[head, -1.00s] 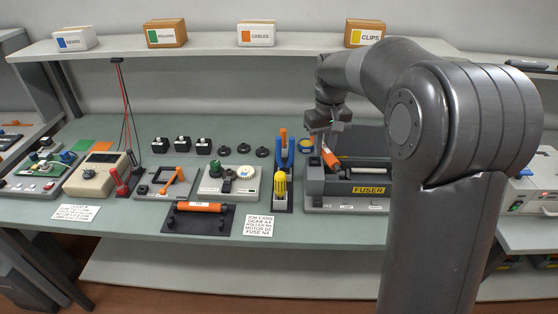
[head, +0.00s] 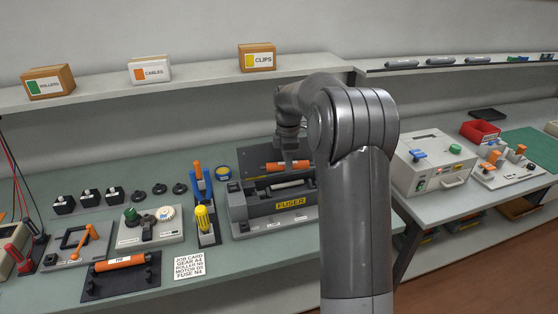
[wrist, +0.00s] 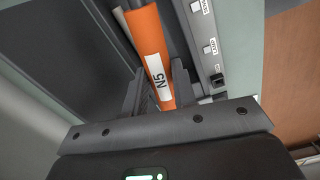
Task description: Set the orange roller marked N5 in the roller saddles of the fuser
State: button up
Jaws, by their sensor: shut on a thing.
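The orange roller marked N5 (wrist: 155,55) is held between the fingers of my gripper (wrist: 155,90), its white label towards the wrist camera. In the head view the roller (head: 274,167) lies roughly level, along the length of the fuser, and appears above its bay. My gripper (head: 290,163) is shut on it from above. The grey fuser (head: 248,218) has a yellow FUSER label and an upright dark panel behind. A pale roller (head: 286,185) shows inside it. The saddles cannot be made out, and I cannot tell whether the roller touches them.
Another orange roller (head: 120,263) lies on a black stand at the front left. A yellow-handled screwdriver (head: 204,218) and a blue-handled tool (head: 200,182) stand just left of the fuser. A light grey instrument box (head: 432,160) stands to the right. A shelf (head: 200,82) runs behind.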

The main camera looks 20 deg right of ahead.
jog(key=shift+w+d+f+n, duration=0.35)
jog(key=shift+d+f+n, duration=0.35)
jog(key=shift+n, duration=0.4)
jog(key=shift+f, duration=3)
jog(key=shift+d+f, duration=0.1)
jog(key=shift+f, duration=0.2)
jog(key=shift+f, duration=0.35)
jog(key=shift+f, duration=0.9)
jog(key=o, duration=1.1)
notch_tip(320, 180, up, 11)
jog(key=shift+f, duration=0.1)
